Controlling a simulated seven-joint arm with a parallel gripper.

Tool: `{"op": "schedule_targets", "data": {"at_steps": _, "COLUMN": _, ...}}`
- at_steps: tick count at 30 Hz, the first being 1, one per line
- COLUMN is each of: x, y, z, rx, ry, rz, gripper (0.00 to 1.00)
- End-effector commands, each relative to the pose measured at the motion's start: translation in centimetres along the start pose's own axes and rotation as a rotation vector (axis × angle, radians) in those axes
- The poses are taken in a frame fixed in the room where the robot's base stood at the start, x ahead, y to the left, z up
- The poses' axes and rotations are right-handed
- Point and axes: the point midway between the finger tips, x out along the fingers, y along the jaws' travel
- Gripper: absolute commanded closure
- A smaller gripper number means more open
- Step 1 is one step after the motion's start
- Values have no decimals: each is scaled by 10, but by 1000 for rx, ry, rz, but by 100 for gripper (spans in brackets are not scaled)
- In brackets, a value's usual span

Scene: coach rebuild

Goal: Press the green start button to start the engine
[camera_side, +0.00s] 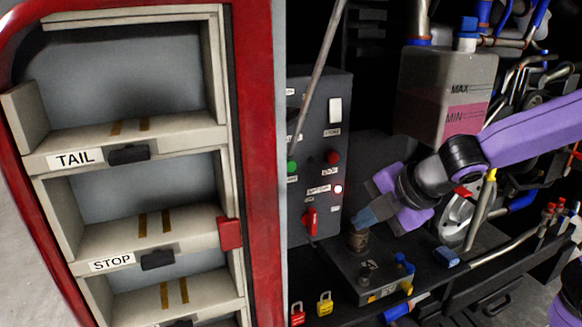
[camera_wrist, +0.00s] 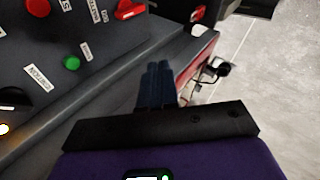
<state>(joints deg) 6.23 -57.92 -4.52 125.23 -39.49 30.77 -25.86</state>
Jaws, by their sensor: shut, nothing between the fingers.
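The green start button (camera_side: 292,167) is on the dark control panel (camera_side: 320,140), close to the edge of the red-framed cabinet in the side view. In the wrist view the green button (camera_wrist: 72,62) is left of my fingertips, with a white label beside it. My gripper (camera_side: 362,217) is to the right of the panel and lower than the button, pointing left and slightly down. It is shut and empty. In the wrist view my gripper's fingertips (camera_wrist: 158,68) lie together, clear of the green button. The button's label is too small to read.
The panel also carries a red button (camera_side: 332,157), a white rocker switch (camera_side: 335,110), a red rotary switch (camera_side: 310,222) and a lit lamp (camera_side: 338,189). A thin grey rod (camera_side: 318,70) slants across the panel. A coolant tank (camera_side: 448,95) stands above my wrist.

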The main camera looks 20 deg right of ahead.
Motion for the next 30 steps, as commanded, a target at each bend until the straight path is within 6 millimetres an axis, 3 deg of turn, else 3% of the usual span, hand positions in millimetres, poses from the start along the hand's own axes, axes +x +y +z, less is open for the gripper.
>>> {"op": "schedule_targets", "data": {"at_steps": 6, "x": 13, "y": 43, "z": -26, "rx": -177, "ry": 15, "rz": 110, "gripper": 100}}
{"op": "schedule_targets", "data": {"at_steps": 12, "x": 18, "y": 65, "z": -39, "rx": -277, "ry": 17, "rz": 166, "gripper": 100}}
{"op": "schedule_targets", "data": {"at_steps": 30, "x": 21, "y": 73, "z": -41, "rx": -303, "ry": 17, "rz": 182, "gripper": 100}}
